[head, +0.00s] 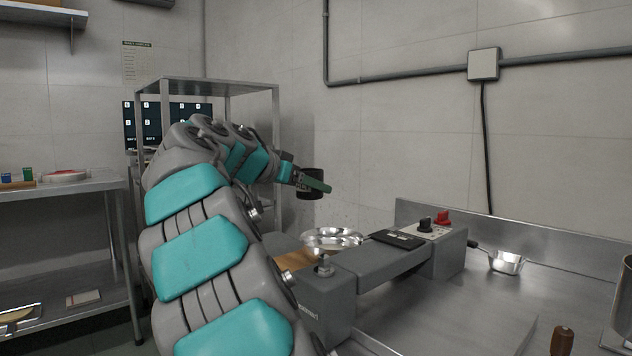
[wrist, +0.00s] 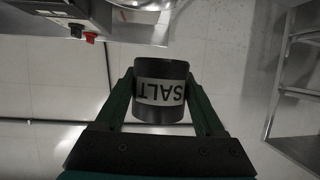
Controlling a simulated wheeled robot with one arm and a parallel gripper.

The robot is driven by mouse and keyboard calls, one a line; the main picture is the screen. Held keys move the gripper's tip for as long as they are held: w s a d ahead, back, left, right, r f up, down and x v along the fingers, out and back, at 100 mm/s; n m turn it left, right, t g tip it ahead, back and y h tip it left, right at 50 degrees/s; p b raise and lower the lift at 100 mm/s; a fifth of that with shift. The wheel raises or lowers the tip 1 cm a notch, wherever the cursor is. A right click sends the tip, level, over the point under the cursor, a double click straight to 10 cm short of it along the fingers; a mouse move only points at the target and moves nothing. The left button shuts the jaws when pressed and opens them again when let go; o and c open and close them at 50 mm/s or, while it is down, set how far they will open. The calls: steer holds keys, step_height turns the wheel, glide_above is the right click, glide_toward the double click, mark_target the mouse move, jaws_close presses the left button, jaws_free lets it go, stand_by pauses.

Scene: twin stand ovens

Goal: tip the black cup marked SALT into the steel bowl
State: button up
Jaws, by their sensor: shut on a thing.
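The black cup marked SALT (head: 309,178) is held in the air between the green fingers of my gripper (head: 318,186). In the wrist view the cup (wrist: 160,113) sits between the two fingers, its white SALT label facing the camera. The label and the room are both upside down in that picture, so the cup stands about upright. The shiny steel bowl (head: 332,238) is below the cup and slightly to its right in the head view, apart from it. Part of the bowl (wrist: 140,4) shows at the wrist view's top edge. The cup's inside is hidden.
A small steel pan (head: 507,262) stands on the steel counter at right. A metal rack (head: 277,130) stands behind my arm.

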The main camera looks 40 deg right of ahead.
mark_target(319, 196)
steer(key=shift+s+d, duration=0.1)
steer(key=shift+s, duration=0.1)
steer(key=shift+w+a+f+m+t+y+b, duration=0.15)
steer(key=shift+f+m+t+y+b, duration=0.1)
steer(key=shift+f+m+y, duration=0.3)
steer(key=shift+w+a+f+m+t+y+b, duration=0.1)
steer(key=shift+a+f+m+t+y+b, duration=0.15)
steer(key=shift+f+y, duration=0.55)
steer(key=shift+w+a+f+m+t+y+b, duration=0.15)
steer(key=shift+f+m+t+y+b, duration=0.1)
steer(key=shift+f+m+y, duration=0.35)
step_height(319, 196, down, 2)
steer(key=m+t+y+b, duration=0.1)
steer(key=m+t+y, duration=0.1)
steer(key=y, duration=0.2)
steer(key=m+t+y, duration=0.1)
steer(key=y, duration=0.1)
steer(key=d+r+m+t+y, duration=0.1)
steer(key=t, duration=0.1)
steer(key=r+m+t+y, duration=0.1)
steer(key=y, duration=0.1)
steer(key=shift+s+d+t+y, duration=0.15)
steer(key=shift+s+t+y, duration=0.2)
steer(key=shift+s, duration=0.05)
steer(key=shift+s+d+r+m+t+y+p, duration=0.3)
steer(key=shift+m+t+y, duration=0.3)
steer(key=shift+t+y, duration=0.1)
steer(key=shift+d+m+t, duration=0.15)
steer(key=shift+m+t, duration=0.15)
steer(key=shift+t, duration=0.1)
